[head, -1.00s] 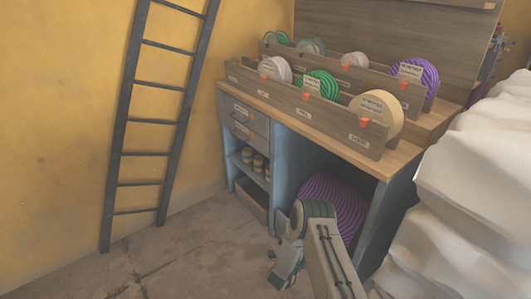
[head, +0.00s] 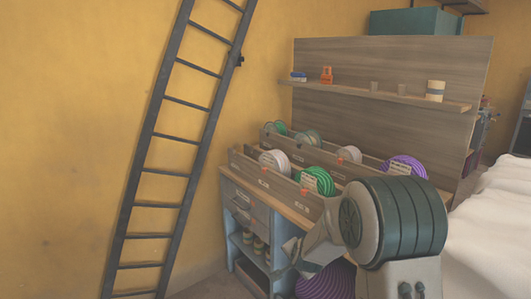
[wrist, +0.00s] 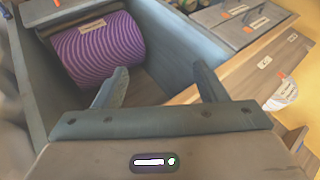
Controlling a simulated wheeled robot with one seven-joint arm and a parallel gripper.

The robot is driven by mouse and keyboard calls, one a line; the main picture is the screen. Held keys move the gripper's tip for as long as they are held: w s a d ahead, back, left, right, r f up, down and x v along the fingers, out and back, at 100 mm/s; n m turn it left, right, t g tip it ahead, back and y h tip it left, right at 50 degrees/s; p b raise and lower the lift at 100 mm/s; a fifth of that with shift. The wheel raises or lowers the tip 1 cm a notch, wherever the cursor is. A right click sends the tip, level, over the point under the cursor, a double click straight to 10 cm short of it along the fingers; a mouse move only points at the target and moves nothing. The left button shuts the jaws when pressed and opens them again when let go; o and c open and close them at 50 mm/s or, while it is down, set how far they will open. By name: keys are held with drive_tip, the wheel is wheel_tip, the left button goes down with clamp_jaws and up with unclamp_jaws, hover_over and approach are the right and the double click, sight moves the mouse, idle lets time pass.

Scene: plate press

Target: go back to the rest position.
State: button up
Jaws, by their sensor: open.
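My gripper (wrist: 160,90) is open and empty in the wrist view, its two fingers wide apart. It points toward the open bay of the workbench, where a large purple roll (wrist: 98,50) with a label lies beyond the fingers and apart from them. In the head view my arm rises at the lower right, in front of the workbench (head: 245,200). My gripper (head: 292,262) shows there only in part at the lower left of the arm, and its fingertips are hard to make out. The purple roll (head: 325,282) is partly hidden behind my arm.
Racks on the bench hold several rolls, including a green one (head: 318,181) and a purple one (head: 405,168). A ladder (head: 183,140) leans on the yellow wall at left. A shelf (head: 385,94) holds small items. White fabric-like bulk (head: 500,220) stands at right.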

drive_tip(key=s+d+r+n+g+p, duration=0.25)
drive_tip(key=s+r+n+p, duration=0.25)
drive_tip(key=s+r, duration=0.95)
drive_tip(key=s+d+r+n+g+p, duration=0.1)
drive_tip(key=s+r, duration=0.3)
drive_tip(key=s, duration=0.5)
drive_tip(key=s+d+r+n+g+p, duration=0.2)
drive_tip(key=s+r+n+p, duration=0.1)
drive_tip(key=s, duration=0.6)
drive_tip(key=shift+s+d+r+n+h+p, duration=0.2)
drive_tip(key=shift+s+r+n+h+p, duration=0.2)
drive_tip(key=shift+r+n, duration=0.3)
drive_tip(key=shift+r, duration=0.1)
